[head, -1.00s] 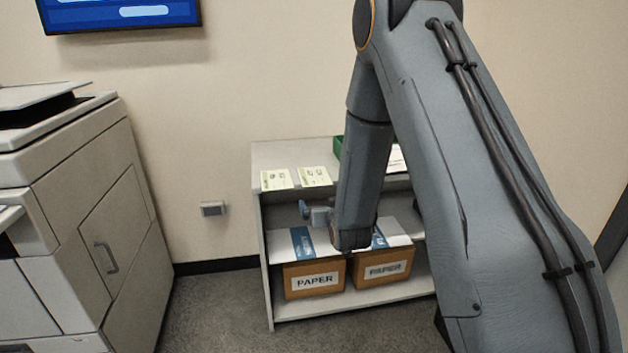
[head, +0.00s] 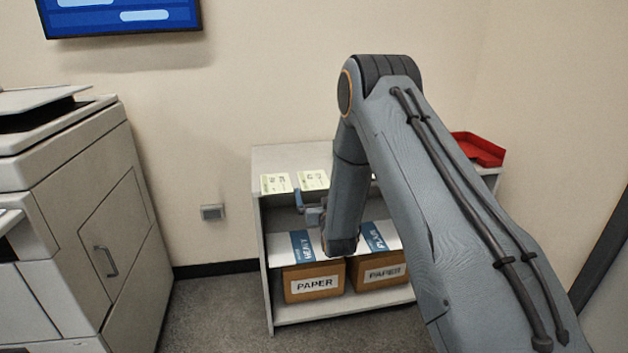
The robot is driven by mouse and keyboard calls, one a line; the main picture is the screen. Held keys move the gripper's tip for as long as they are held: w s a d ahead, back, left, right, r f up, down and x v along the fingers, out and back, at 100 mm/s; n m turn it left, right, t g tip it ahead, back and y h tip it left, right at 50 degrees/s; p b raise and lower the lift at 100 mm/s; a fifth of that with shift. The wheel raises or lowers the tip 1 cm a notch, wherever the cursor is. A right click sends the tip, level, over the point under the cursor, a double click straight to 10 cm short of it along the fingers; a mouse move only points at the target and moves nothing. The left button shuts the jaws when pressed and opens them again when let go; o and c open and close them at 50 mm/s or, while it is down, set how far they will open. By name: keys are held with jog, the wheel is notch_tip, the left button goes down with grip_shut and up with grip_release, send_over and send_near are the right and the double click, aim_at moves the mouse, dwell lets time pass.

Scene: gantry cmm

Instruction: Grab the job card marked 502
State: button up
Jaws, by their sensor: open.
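Two pale yellow-green cards lie flat along the front edge of the shelf unit's top in the head view, a left card (head: 276,183) and a right card (head: 314,180). Their print is too small to read, so I cannot tell which is 502. My gripper (head: 299,202) shows as a small blue-grey part left of my wrist. It is in front of the shelf opening, just below the cards in the picture, and appears open and empty. My arm hides part of the shelf top to the right of the cards.
The low grey shelf unit (head: 262,240) holds two paper boxes (head: 314,284) (head: 384,272) below. A red tray (head: 478,148) sits at the right end of its top. A large copier (head: 85,215) stands at left, and a screen (head: 120,14) hangs above. Carpet lies clear between copier and shelf.

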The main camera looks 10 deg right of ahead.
jog(key=shift+w, duration=0.3)
jog(key=c, duration=1)
